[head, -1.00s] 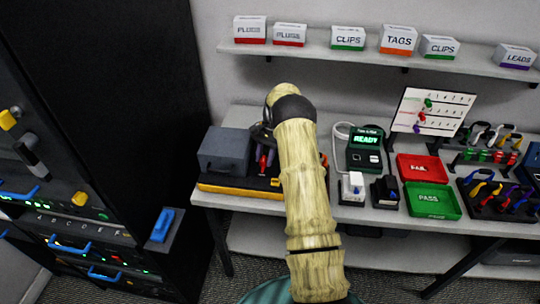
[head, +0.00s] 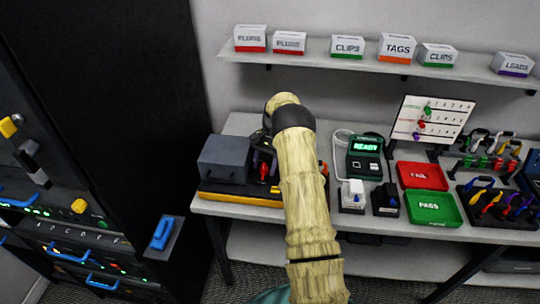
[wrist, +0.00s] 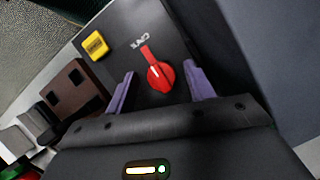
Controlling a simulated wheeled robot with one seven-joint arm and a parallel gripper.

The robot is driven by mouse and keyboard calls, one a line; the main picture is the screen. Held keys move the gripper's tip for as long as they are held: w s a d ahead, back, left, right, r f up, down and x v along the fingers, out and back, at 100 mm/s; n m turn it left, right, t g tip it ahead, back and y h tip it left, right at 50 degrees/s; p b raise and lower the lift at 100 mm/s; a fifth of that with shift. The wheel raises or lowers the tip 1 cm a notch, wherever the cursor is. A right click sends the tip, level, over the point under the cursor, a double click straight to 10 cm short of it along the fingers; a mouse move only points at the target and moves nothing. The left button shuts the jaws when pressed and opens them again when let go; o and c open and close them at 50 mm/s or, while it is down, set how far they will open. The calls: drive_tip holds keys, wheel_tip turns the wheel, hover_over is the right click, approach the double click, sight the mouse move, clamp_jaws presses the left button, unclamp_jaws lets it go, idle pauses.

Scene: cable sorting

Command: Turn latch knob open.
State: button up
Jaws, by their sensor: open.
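The red latch knob (wrist: 157,76) is a round dial with a long raised pointer, set on a dark panel (wrist: 185,45) with small white lettering beside it. The pointer slants toward the upper left in the wrist view. My gripper (wrist: 159,70) is open, with one purple finger on each side of the knob and a gap on both sides. I cannot tell how deep the fingertips reach relative to the knob. In the head view the red knob (head: 263,171) shows at the dark and yellow machine, close under my gripper (head: 262,155), partly hidden by my arm.
A yellow square button (wrist: 95,45) and a brown block (wrist: 72,88) are left of the knob in the wrist view. A grey box (head: 224,158) stands left of it in the head view. The red tray (head: 422,176) and green tray (head: 432,208) lie further right.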

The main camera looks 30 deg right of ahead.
drive_tip(key=p+v, duration=0.9)
drive_tip(key=v, duration=0.8)
drive_tip(key=shift+r, duration=0.25)
drive_tip(key=shift+f+p, duration=0.1)
drive_tip(key=shift+p, duration=0.2)
idle(0.4)
